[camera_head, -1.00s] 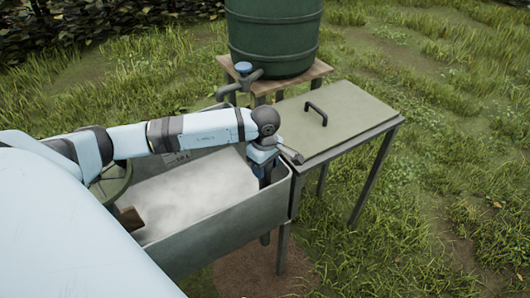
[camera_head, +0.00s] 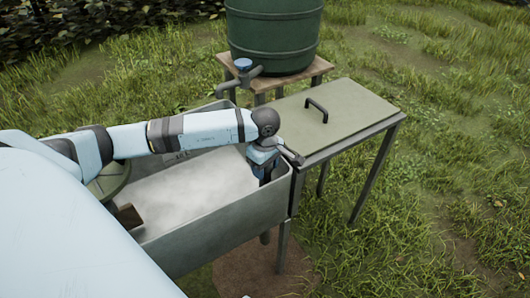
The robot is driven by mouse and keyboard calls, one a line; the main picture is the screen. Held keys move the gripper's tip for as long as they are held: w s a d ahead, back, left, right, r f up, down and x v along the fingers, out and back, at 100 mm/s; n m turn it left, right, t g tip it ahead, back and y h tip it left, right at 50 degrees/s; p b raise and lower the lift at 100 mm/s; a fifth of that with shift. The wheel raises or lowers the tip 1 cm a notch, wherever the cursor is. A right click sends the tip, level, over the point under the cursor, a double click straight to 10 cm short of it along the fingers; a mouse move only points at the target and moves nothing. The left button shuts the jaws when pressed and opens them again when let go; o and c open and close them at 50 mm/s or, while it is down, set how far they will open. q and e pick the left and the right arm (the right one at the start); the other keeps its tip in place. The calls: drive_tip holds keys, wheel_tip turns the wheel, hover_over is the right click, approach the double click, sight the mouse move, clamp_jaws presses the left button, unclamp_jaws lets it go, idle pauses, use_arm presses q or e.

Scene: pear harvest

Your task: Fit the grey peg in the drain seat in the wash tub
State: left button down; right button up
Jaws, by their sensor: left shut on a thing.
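The grey wash tub (camera_head: 225,235) stands in the middle, with a pale floor. My left arm reaches across it from the left. My left gripper (camera_head: 266,178) points down inside the tub's right end, close to the right wall. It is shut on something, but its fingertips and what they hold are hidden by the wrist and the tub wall. The grey peg and the drain seat cannot be seen. My right gripper is not in view.
A green barrel (camera_head: 272,35) with a blue-topped tap (camera_head: 243,66) stands on a wooden stand behind the tub. A table with a flat top (camera_head: 345,110) and dark handle (camera_head: 317,110) adjoins the tub's right end. A brown block (camera_head: 128,217) sits at the tub's near left.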

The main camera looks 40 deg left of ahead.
use_arm(q)
drive_tip(key=shift+f, duration=0.25)
idle(0.4)
drive_tip(key=shift+f+b, duration=0.75)
drive_tip(key=shift+b, duration=0.05)
drive_tip(key=shift+f+b, duration=0.6)
drive_tip(key=shift+f, duration=0.1)
drive_tip(key=shift+c, duration=1.6)
unclamp_jaws()
drive_tip(key=o, duration=0.3)
drive_tip(key=shift+s, duration=0.1)
